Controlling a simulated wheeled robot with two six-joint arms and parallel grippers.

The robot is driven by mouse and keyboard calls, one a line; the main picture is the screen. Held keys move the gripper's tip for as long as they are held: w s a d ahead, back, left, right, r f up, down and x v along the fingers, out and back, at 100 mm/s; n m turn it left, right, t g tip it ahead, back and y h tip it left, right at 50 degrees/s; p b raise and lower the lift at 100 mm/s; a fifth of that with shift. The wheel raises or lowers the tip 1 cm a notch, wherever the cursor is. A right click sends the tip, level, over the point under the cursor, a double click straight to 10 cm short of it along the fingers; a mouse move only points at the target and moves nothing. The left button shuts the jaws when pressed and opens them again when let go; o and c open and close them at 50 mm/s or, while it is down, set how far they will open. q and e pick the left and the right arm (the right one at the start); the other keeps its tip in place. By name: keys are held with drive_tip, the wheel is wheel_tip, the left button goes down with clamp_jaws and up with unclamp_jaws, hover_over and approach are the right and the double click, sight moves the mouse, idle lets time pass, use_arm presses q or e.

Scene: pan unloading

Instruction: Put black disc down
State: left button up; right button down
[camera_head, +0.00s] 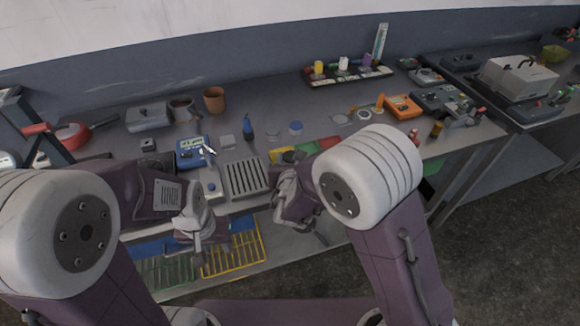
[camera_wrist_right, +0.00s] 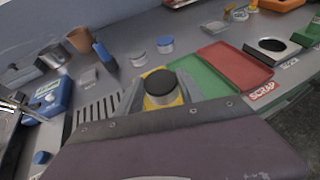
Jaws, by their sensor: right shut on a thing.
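The black disc (camera_wrist_right: 160,82) has a dark top and a pale metallic side. In the right wrist view it sits between the two grey fingers of my right gripper (camera_wrist_right: 160,92), which is shut on it. A yellow tray (camera_wrist_right: 184,84) shows just behind it; I cannot tell how far the disc is above that tray. In the head view the right gripper (camera_head: 288,170) is over the bench's front part, right of the slotted grate (camera_head: 246,178), its tips partly hidden by the wrist. My left gripper (camera_head: 196,240) hangs by the front edge; its jaws are unclear.
A green tray (camera_head: 308,149) and a red tray (camera_head: 330,142), labelled SCRAP, lie right of the yellow one. A blue meter (camera_head: 193,152) stands left of the grate. Small round tins (camera_head: 296,128) lie behind. A yellow wire rack (camera_head: 240,258) is below the bench front.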

drive_tip(key=shift+s+a+f, duration=0.1)
drive_tip(key=shift+f, duration=0.2)
wheel_tip(320, 180, down, 3)
drive_tip(key=shift+f, duration=0.3)
drive_tip(key=shift+f+b, duration=0.1)
drive_tip(key=shift+b, duration=0.3)
drive_tip(key=c, duration=0.7)
unclamp_jaws()
drive_tip(key=shift+c, duration=0.2)
